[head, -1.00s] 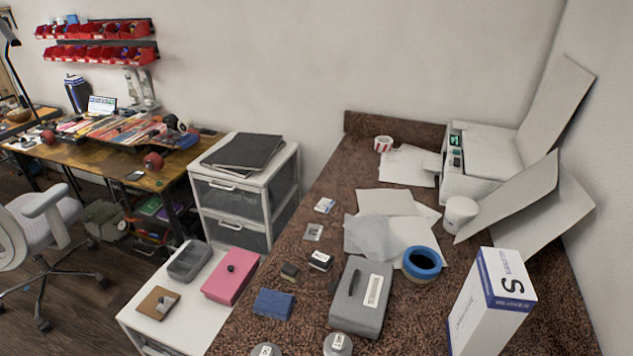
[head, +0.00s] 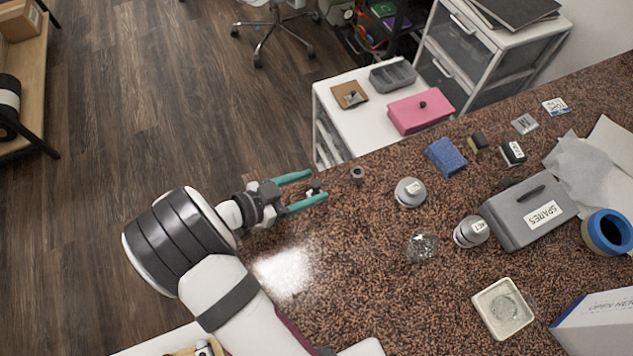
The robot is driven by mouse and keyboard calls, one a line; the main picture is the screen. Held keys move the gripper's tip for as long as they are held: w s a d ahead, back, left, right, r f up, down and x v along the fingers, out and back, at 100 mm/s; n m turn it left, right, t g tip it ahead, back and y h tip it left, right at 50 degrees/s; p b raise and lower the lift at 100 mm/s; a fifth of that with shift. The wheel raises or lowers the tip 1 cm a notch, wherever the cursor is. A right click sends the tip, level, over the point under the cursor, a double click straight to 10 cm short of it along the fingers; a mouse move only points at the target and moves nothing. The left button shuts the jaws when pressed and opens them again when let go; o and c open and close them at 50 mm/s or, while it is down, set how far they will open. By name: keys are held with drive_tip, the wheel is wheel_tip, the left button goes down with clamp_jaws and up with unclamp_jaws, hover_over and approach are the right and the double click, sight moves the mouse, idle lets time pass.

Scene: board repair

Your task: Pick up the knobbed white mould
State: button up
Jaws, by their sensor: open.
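I cannot make out a knobbed white mould with certainty. A pale square dish (head: 489,297) with a round greyish middle lies on the brown speckled counter at lower right; no knob on it is clear. My gripper (head: 319,187) is open above the counter's left end, its two teal fingers pointing right. A small dark piece (head: 314,186) shows between the fingertips; I cannot tell what it belongs to. The pale dish is well away from my gripper, to the lower right.
A small dark ring (head: 357,174), a grey round weight (head: 410,192), a labelled jar (head: 471,232) and a grey SPARES box (head: 519,232) stand to the right. A white cabinet (head: 338,128) with a pink box (head: 421,111) adjoins the counter's back edge.

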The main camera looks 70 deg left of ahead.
drive_tip(key=shift+x, duration=1.1)
clamp_jaws()
drive_tip(key=shift+r, duration=0.1)
